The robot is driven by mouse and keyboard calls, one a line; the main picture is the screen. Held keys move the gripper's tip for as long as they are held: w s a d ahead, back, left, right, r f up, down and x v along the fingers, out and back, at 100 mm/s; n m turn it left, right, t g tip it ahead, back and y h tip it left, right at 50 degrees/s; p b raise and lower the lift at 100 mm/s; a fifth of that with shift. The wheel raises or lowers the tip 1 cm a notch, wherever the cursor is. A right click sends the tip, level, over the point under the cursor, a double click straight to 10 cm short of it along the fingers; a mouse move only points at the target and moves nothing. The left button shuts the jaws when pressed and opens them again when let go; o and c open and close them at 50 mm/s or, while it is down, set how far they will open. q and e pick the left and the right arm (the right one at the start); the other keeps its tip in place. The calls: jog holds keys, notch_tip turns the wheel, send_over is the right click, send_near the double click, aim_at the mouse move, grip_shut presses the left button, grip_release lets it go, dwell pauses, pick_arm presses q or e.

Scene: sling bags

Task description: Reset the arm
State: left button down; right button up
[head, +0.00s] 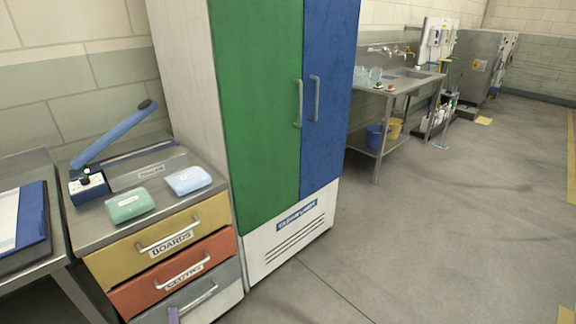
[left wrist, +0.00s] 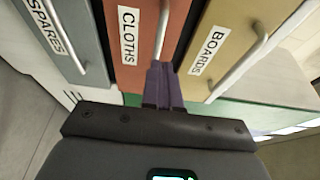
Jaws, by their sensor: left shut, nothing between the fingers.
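I cannot tell whether the fingers touch the fronts. The drawers look shut. My right gripper is in neither view.
A green pack (head: 130,205) and a pale blue pack (head: 188,180) lie on the drawer unit's top, beside a device with a raised blue lever (head: 115,134). A tall green-and-blue cabinet (head: 255,110) stands to the right. Open floor (head: 440,230) lies beyond it.

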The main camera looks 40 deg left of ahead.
pick_arm(q)
jog(key=w+d+r+t+h+p, duration=0.1)
jog(key=w+d+r+h+p, duration=0.25)
jog(key=d+r+h, duration=0.55)
jog(key=w+d+r+t+h+p, duration=0.25)
jog(key=w+d+r, duration=0.25)
jog(key=d, duration=0.8)
jog(key=s+d+r+g+h+p, duration=0.1)
jog(key=s+d+r+g+h, duration=0.15)
jog(key=d, duration=0.45)
jog(key=s+d+r+g+h+p, duration=0.1)
jog(key=d+r+h, duration=0.15)
jog(key=d, duration=0.35)
jog(key=s+d+r+n+g, duration=0.2)
jog(key=s+d+n+g, duration=0.15)
jog(key=s, duration=0.35)
notch_tip(320, 180, up, 38)
jog(key=p, duration=3.7)
jog(key=shift+a+f+g+p, duration=0.2)
jog(key=shift+a+g+p, duration=0.1)
jog(key=shift+a+g, duration=0.05)
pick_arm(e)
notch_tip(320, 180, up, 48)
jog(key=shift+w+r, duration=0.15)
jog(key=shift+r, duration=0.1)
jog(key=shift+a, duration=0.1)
